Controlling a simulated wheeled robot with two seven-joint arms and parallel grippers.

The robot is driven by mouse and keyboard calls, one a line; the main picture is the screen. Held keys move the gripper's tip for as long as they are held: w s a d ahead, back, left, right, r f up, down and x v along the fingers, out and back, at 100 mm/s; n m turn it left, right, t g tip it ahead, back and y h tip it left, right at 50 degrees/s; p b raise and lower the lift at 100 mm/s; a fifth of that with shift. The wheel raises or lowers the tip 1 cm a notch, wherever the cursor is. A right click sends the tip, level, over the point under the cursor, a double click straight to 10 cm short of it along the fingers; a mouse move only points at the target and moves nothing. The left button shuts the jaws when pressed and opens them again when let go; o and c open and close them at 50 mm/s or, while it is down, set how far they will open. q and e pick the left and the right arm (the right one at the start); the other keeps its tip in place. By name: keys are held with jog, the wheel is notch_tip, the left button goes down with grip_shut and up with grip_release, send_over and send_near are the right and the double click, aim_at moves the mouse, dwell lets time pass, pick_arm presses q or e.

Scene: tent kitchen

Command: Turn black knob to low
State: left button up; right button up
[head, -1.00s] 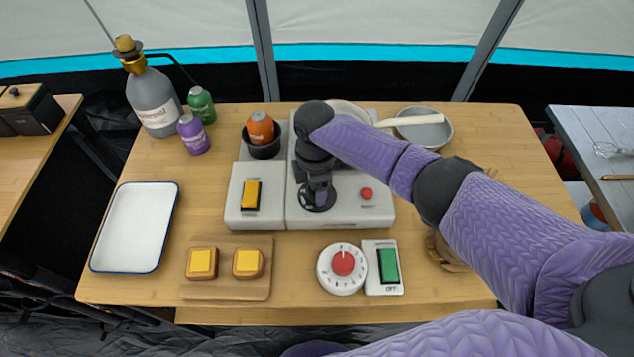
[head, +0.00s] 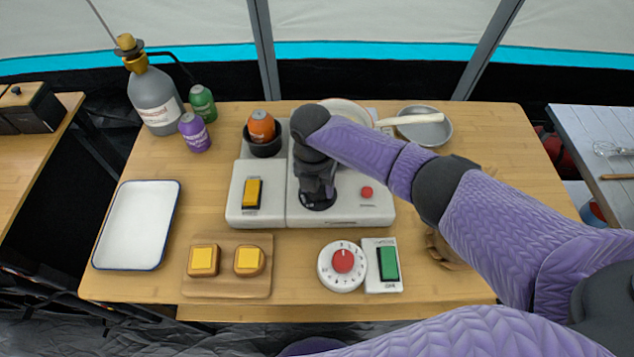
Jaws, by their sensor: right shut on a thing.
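The black knob (head: 318,201) is on the front face of the white stove unit (head: 345,213), mostly hidden under my right gripper. My right gripper (head: 317,192) points down onto the knob from above and is shut on it. The knob's pointer and its markings are hidden, so its setting cannot be read. My left gripper is not in view.
Beside the knob are a yellow switch (head: 252,193) and a red button (head: 366,192). In front lie a white timer dial (head: 328,275), a green switch (head: 388,264) and a wooden board (head: 228,288) with yellow-topped pieces. A white tray (head: 135,225) lies left; a pan (head: 428,130) is behind.

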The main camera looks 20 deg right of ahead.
jog(key=n, duration=0.4)
jog(key=shift+n, duration=0.3)
jog(key=n, duration=0.4)
jog(key=shift+s, duration=0.1)
jog(key=shift+n, duration=0.3)
jog(key=o, duration=1.3)
jog(key=shift+t, duration=0.3)
jog(key=r+p, duration=0.1)
jog(key=r, duration=0.2)
jog(key=r+p, duration=0.1)
jog(key=r, duration=0.2)
jog(key=r+p, duration=0.1)
jog(key=r, duration=0.3)
jog(key=shift+a, duration=0.25)
